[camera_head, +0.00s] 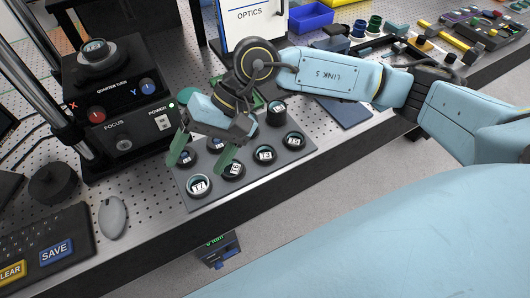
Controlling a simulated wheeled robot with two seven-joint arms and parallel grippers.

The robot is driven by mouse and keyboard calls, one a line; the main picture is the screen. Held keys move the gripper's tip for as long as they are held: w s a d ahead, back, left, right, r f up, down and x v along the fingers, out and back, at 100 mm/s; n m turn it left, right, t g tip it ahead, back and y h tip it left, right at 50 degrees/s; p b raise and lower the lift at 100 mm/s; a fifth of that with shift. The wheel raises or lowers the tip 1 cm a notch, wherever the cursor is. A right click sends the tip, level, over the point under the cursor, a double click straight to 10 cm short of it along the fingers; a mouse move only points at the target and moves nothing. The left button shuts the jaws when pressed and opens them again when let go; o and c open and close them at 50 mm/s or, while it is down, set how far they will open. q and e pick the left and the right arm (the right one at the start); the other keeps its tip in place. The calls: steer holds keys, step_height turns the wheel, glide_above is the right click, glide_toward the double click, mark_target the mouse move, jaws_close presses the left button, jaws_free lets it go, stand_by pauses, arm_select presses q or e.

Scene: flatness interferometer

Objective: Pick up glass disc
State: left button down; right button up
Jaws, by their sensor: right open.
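Several round discs in dark rims sit on a grey tray (295,163) at the bench's front edge. A disc marked 17 (199,185) is at the tray's front left, and another disc (265,154) is farther right. I cannot tell which one the task means. My right gripper (203,157) reaches over the tray's left part, its green fingertips spread apart. Its fingers are open above or around the left discs, with nothing visibly held; I cannot tell the exact height. It partly hides the tray's back. My left gripper is not in view.
A black instrument (125,115) with knobs and a round-topped stage (95,50) stands left of the tray. A mouse (112,217) and keyboard (50,245) lie front left. An OPTICS box (252,25), blue bin (310,17) and tools are behind.

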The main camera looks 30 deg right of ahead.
steer(key=w+d+f+n+t+h, duration=0.1)
steer(key=w+d+n+h, duration=0.2)
steer(key=d, duration=0.5)
steer(key=w+d+f+n+t+h, duration=0.1)
steer(key=w+d+h, duration=0.2)
steer(key=d+h, duration=0.35)
steer(key=y, duration=0.1)
glide_above(265, 153)
steer(key=f, duration=0.6)
steer(key=shift+w+d+f+p, duration=0.1)
steer(key=shift+w+f+p, duration=0.1)
steer(key=shift+p, duration=0.15)
steer(key=shift+s+f+p, duration=0.2)
steer(key=shift+f+p, duration=0.4)
steer(key=shift+f, duration=2.45)
steer(key=shift+c, duration=0.2)
steer(key=c, duration=1)
steer(key=shift+r, duration=0.1)
